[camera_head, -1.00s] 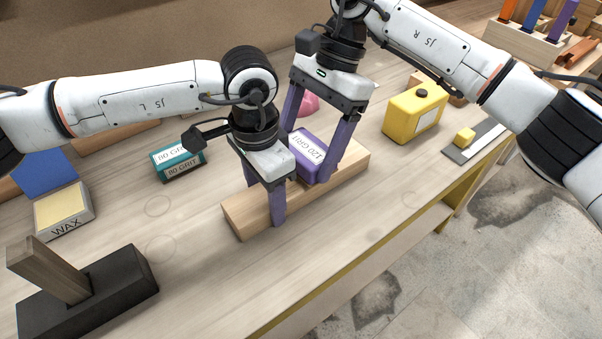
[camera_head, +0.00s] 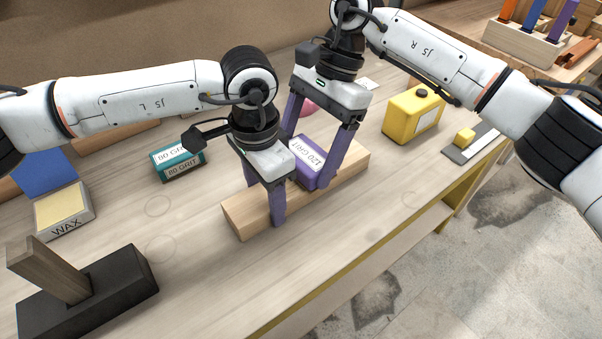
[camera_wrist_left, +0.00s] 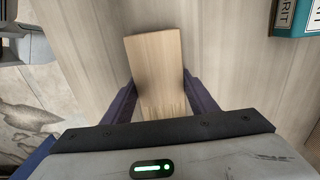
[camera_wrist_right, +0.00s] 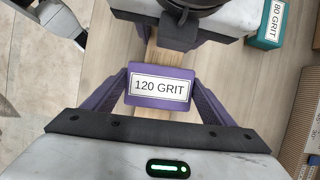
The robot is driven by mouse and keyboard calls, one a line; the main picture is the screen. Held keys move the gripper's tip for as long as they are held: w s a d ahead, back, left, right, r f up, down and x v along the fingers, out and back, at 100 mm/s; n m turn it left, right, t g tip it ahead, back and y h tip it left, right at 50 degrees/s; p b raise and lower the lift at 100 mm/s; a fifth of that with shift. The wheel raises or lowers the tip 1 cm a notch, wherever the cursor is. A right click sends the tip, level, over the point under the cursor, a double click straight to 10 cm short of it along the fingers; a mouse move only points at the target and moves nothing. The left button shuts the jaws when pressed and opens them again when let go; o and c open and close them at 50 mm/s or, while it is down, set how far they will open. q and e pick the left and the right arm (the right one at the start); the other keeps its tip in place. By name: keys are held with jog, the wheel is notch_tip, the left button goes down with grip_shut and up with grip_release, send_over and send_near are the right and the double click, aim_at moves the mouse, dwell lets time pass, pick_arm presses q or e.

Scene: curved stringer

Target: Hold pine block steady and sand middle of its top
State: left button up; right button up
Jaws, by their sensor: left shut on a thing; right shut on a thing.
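The pine block (camera_head: 245,213) is a long pale bar lying on the bench. My left gripper (camera_head: 264,205) is shut across it near its left end; in the left wrist view the block (camera_wrist_left: 156,75) runs between the fingers. The purple 120 grit sanding block (camera_head: 308,163) rests on the block's top. My right gripper (camera_head: 308,172) is shut on its sides from above. In the right wrist view the label of the sanding block (camera_wrist_right: 160,87) faces the camera, with the pine block (camera_wrist_right: 153,112) under it, mostly hidden.
A teal 80 grit block (camera_head: 177,161) lies left of the block. A wax box (camera_head: 64,212) and a dark stand (camera_head: 90,295) are further left. A yellow container (camera_head: 413,113) stands right. The bench in front of the pine block (camera_head: 290,260) is clear.

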jog(key=shift+f, duration=0.55)
jog(key=shift+a, duration=0.1)
jog(key=shift+s+a+r, duration=0.1)
jog(key=shift+s+a, duration=0.55)
jog(key=shift+a, duration=0.2)
jog(key=shift+w+d, duration=0.7)
jog(key=shift+d, duration=0.25)
jog(key=shift+s+a+f, duration=0.25)
jog(key=shift+s+a, duration=0.55)
jog(key=shift+a, duration=0.15)
